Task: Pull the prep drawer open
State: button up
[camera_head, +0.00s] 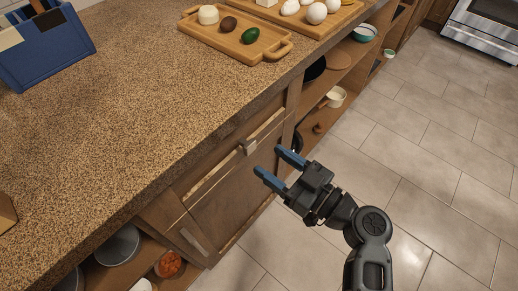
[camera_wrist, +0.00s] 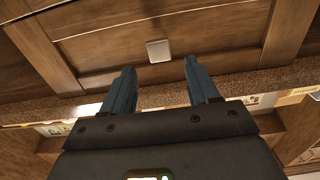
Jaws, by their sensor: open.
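A wooden front (camera_head: 232,198) sits under the speckled counter, with a narrow wooden band above it. A small pale square handle (camera_head: 247,147) is near the top of this front; I cannot tell whether the front is the prep drawer. The handle also shows in the wrist view (camera_wrist: 158,50), ahead of the fingertips and roughly centred between them. My gripper (camera_head: 273,163) is open, its two blue fingers pointing at the cabinet. It is empty and appears apart from the handle.
The counter (camera_head: 130,110) overhangs the cabinet. It carries a wooden tray (camera_head: 218,40) with food and a blue caddy (camera_head: 45,50). Open shelves with bowls flank the front: a grey pan (camera_head: 118,246) at left, a white bowl (camera_head: 336,97) at right. The tiled floor (camera_head: 440,150) is clear.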

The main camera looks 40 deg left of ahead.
aim_at(252, 148)
jog(key=shift+w+a+p, duration=0.2)
jog(key=shift+a+p, duration=0.1)
jog(key=shift+a, duration=2.15)
grip_shut()
